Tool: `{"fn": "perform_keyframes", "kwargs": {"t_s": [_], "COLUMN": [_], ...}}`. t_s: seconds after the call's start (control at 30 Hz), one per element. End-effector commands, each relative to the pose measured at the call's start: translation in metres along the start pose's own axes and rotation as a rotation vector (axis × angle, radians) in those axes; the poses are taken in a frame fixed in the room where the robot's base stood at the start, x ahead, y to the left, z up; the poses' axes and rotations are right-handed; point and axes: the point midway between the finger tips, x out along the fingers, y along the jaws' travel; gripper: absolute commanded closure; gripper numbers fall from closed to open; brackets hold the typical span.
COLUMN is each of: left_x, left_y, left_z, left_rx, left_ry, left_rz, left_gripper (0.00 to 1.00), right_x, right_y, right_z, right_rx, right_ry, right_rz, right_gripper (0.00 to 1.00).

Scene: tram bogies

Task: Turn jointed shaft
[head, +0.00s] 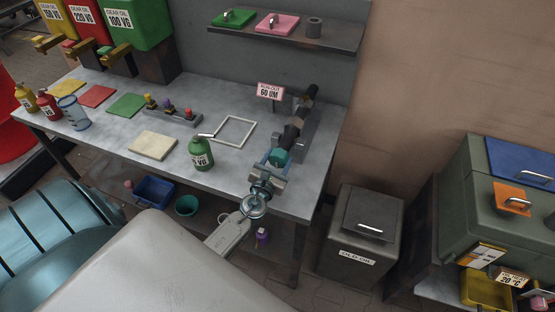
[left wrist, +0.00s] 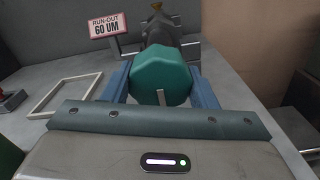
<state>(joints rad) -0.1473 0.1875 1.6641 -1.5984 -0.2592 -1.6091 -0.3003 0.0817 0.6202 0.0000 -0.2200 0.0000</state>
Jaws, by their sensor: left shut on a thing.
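The jointed shaft (head: 292,132) lies in a grey stand at the right end of the bench, with dark sections and a teal near end (head: 279,157). In the left wrist view the teal end (left wrist: 162,72) is large and faceted, with a pale mark low on its face. My left gripper (head: 272,165) reaches in from the front and is shut on the teal end, one blue finger on each side. The shaft's dark far part (left wrist: 158,30) shows behind it. My right gripper is not in view.
A sign (head: 270,91) reading "RUN-OUT 60 UM" stands beside the shaft. A white square frame (head: 252,122) and a green bottle (head: 200,153) are to the left. A shelf (head: 310,35) hangs above. A grey bin (head: 360,236) stands right of the bench.

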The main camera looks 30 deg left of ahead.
Motion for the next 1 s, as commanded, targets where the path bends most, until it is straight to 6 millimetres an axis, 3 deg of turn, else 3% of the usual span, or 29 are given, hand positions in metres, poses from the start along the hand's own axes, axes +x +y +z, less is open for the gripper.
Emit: {"fn": "perform_keyframes", "kwargs": {"t_s": [0.37,0.4,0.5,0.83,1.0], "left_x": [-0.001,-0.001,-0.001,-0.002,-0.022], "left_y": [-0.001,-0.001,0.0,0.0,-0.001], "left_z": [-0.002,-0.002,-0.002,-0.001,-0.003], "left_rx": [0.004,0.004,0.004,0.003,0.002], "left_ry": [0.003,0.003,0.002,0.001,0.003], "left_rz": [-0.001,-0.001,-0.001,0.0,-0.002], "left_gripper": [0.7,0.45,0.26,0.25,0.25], "right_x": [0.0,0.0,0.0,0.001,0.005], "right_y": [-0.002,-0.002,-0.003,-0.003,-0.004], "right_z": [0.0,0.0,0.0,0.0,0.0], "right_rx": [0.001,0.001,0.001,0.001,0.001], "right_ry": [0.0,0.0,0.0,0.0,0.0], "right_rz": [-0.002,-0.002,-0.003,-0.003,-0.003], "right_gripper": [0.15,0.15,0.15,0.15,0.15]}}
